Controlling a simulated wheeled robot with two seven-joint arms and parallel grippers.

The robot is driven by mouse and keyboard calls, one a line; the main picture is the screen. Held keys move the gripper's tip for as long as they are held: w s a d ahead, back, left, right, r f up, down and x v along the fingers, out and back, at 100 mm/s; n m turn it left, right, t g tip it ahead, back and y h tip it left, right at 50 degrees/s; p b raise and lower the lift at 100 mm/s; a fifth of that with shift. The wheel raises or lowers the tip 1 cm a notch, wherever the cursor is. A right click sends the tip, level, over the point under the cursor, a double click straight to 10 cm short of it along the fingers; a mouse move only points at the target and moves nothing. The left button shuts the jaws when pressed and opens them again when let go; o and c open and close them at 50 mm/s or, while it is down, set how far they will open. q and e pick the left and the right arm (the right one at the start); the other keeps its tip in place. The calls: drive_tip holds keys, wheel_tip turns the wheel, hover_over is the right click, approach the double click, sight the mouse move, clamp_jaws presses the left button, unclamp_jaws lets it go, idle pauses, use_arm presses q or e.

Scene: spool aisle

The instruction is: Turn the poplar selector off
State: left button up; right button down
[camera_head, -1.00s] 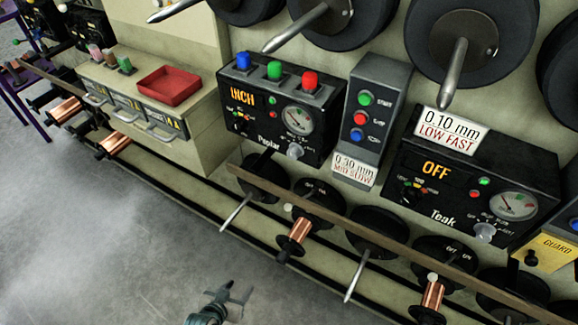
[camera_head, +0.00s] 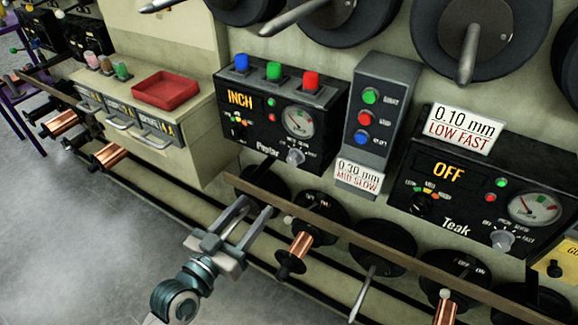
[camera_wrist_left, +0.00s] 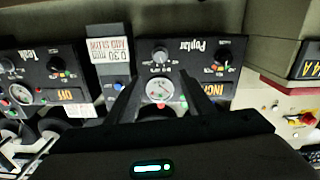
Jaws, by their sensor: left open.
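The black Poplar panel (camera_head: 275,125) is on the left of the machine wall, and its display reads INCH. Its pale grey selector knob (camera_head: 295,157) is at the lower right, below the round gauge (camera_head: 298,122). In the left wrist view the panel is upside down, with the selector (camera_wrist_left: 160,54) just above the gauge (camera_wrist_left: 160,88). My left gripper (camera_head: 257,207) is open and empty, below and in front of the panel, apart from the knob. In the wrist view its dark fingers (camera_wrist_left: 159,75) flank the gauge. My right gripper is not in view.
A grey button box (camera_head: 376,105) stands right of the Poplar panel. The Teak panel (camera_head: 460,195), reading OFF, is further right. A rail (camera_head: 340,232) with spindles and copper spools runs below. A red tray (camera_head: 166,90) sits on the drawer cabinet at left. Grey floor is clear at lower left.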

sight(291, 162)
use_arm(q)
drive_tip(key=p+x, duration=0.1)
drive_tip(key=x, duration=1.5)
drive_tip(key=shift+w+p, duration=0.15)
drive_tip(key=shift+p, duration=0.15)
drive_tip(key=shift+w+d, duration=0.2)
drive_tip(key=shift+w, duration=0.35)
drive_tip(key=shift+f, duration=0.1)
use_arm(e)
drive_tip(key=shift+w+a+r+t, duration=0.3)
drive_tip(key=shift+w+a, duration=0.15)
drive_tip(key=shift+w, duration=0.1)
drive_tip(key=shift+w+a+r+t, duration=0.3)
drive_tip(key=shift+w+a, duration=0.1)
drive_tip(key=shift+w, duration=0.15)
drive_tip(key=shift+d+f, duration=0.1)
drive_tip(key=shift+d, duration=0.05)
